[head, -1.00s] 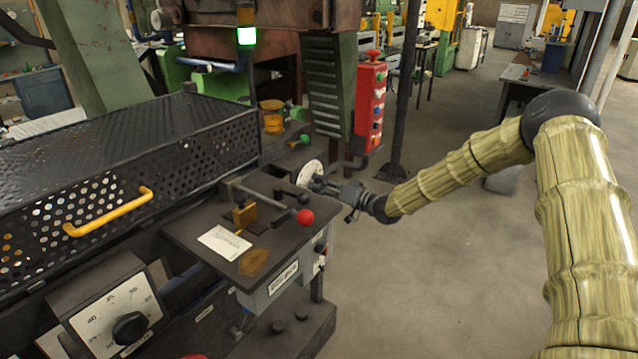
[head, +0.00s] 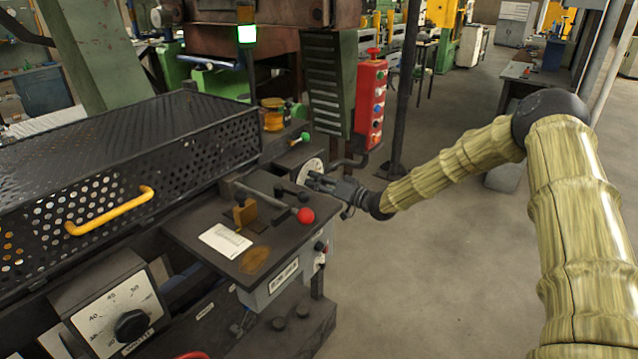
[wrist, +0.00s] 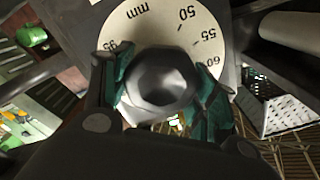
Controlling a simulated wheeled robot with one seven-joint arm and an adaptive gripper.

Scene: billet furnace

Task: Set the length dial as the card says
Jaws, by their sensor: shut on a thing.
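The length dial is a white disc (wrist: 200,28) marked "mm", with 50, 55 and 60 readable and another number partly hidden at its left. It also shows in the head view (head: 312,170), beyond the bench top. My gripper (wrist: 165,85) is shut on the dark dial knob (wrist: 160,78), one finger on each side. In the head view my gripper (head: 322,184) reaches the dial from the right. The knob's pointer cannot be made out. The white card (head: 225,240) lies flat on the dark bench top, its writing too small to read.
A lever with a red ball (head: 306,215) stands over the bench top beside my gripper. A red push-button box (head: 371,105) stands behind. A perforated guard with a yellow handle (head: 110,211) is at left. Another dial (head: 118,316) is at lower left. The floor at right is clear.

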